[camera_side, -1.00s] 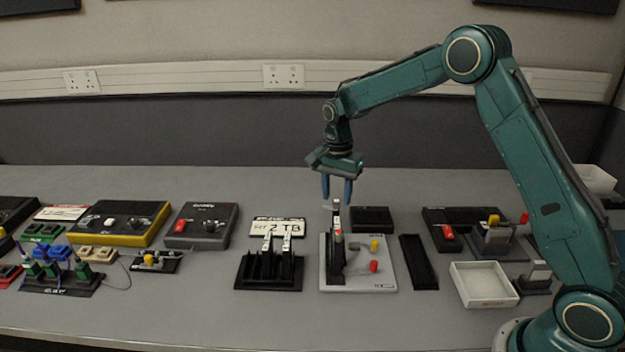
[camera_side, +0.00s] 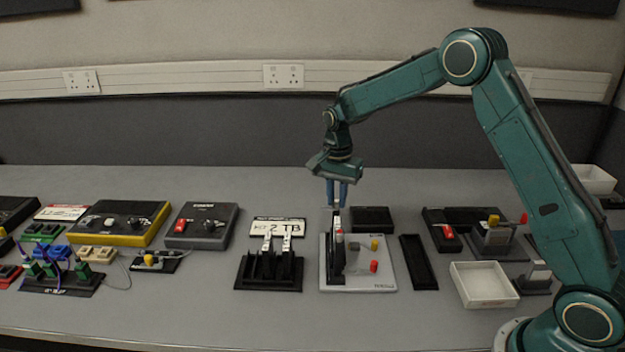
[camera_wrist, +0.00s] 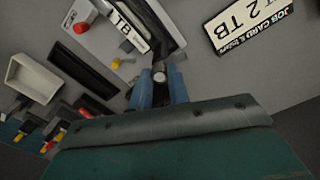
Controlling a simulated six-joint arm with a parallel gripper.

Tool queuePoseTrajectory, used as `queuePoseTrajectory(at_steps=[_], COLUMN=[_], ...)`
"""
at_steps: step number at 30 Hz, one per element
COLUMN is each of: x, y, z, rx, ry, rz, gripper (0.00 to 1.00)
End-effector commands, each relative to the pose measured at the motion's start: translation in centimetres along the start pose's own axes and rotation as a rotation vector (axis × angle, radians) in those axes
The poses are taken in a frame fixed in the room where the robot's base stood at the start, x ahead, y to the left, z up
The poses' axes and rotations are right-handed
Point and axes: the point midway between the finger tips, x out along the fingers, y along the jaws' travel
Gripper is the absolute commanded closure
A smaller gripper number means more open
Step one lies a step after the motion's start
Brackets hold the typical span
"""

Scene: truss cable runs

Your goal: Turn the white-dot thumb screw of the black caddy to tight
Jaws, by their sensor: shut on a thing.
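The black caddy (camera_side: 338,262) stands upright on a light grey plate (camera_side: 360,284) in the side view. It holds a drive with a white label, whose "TB" lettering shows in the wrist view (camera_wrist: 129,35). The white-dot thumb screw (camera_wrist: 159,76) shows as a pale round end between my fingertips in the wrist view, at the caddy's end. My gripper (camera_side: 337,195) points down over the caddy's far end and is shut on this screw. The fingers hide the screw's sides, and I cannot tell how far it is turned.
Red (camera_side: 374,266) and yellow (camera_side: 374,245) knobs stand on the plate right of the caddy. A black rack (camera_side: 268,286) with upright drives is to the left, with a "2 TB" card (camera_side: 278,227) behind. A black strip (camera_side: 418,262) and white tray (camera_side: 484,300) are to the right.

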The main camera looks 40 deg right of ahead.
Motion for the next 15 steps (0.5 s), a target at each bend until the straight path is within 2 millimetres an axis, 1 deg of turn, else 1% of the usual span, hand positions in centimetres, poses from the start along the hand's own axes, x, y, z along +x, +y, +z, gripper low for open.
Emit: queuePoseTrajectory(at_steps=[8, 15], x=[-0.06, -0.07], y=[-0.03, -0.06], z=[0.00, 0.02], rx=[-0.090, -0.256], ry=[0.003, 0.007], rz=[-0.001, -0.001], gripper=[1.00, 1.00])
